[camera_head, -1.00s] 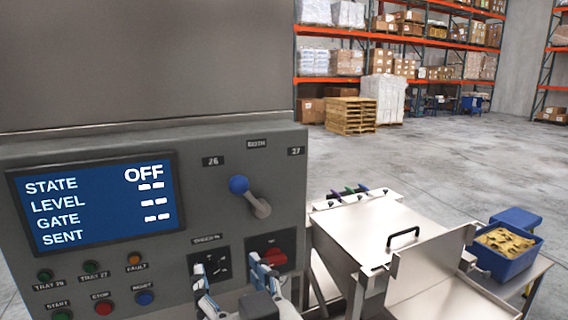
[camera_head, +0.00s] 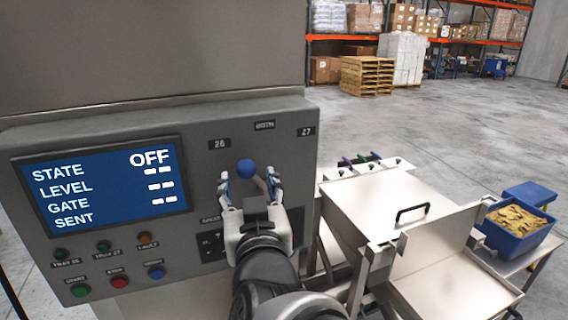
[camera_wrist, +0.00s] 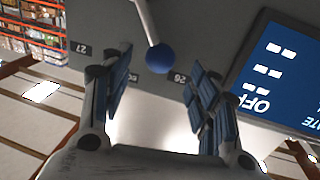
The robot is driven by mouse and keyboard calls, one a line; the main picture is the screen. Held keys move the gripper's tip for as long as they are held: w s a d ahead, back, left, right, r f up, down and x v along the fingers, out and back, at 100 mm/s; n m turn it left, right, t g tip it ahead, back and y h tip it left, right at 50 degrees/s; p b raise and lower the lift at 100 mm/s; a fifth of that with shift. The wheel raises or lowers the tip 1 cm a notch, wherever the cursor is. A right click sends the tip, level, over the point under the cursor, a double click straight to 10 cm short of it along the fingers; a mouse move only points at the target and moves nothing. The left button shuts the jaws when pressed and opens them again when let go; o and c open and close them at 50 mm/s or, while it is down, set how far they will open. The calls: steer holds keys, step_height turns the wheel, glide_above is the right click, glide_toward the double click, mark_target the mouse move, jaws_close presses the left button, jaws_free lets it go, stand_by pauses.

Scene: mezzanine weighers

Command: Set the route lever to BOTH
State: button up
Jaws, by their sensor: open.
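The route lever has a blue ball knob (camera_head: 246,168) on a grey shaft, on the grey control panel (camera_head: 205,128). The knob leans up and left, toward the 26 label (camera_head: 219,143); the BOTH label (camera_head: 265,125) is up and right of it, and the 27 label (camera_head: 305,131) farther right. My gripper (camera_head: 249,181) is open, one finger on each side of the lever in the head view. In the wrist view the knob (camera_wrist: 159,59) shows between the spread fingers, with a visible gap each side. My gripper hides the shaft's base in the head view.
A screen (camera_head: 103,187) reading STATE OFF is left of the lever, with several buttons (camera_head: 118,282) below. My gripper partly covers a lower selector plate (camera_head: 211,243). A steel weigher (camera_head: 375,195) and a blue bin (camera_head: 518,232) stand right.

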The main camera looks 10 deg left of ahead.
mark_target(248, 175)
steer(key=x, duration=0.7)
steer(key=shift+d, duration=0.1)
steer(key=shift+s, duration=0.1)
steer(key=shift+c, duration=0.5)
jaws_close()
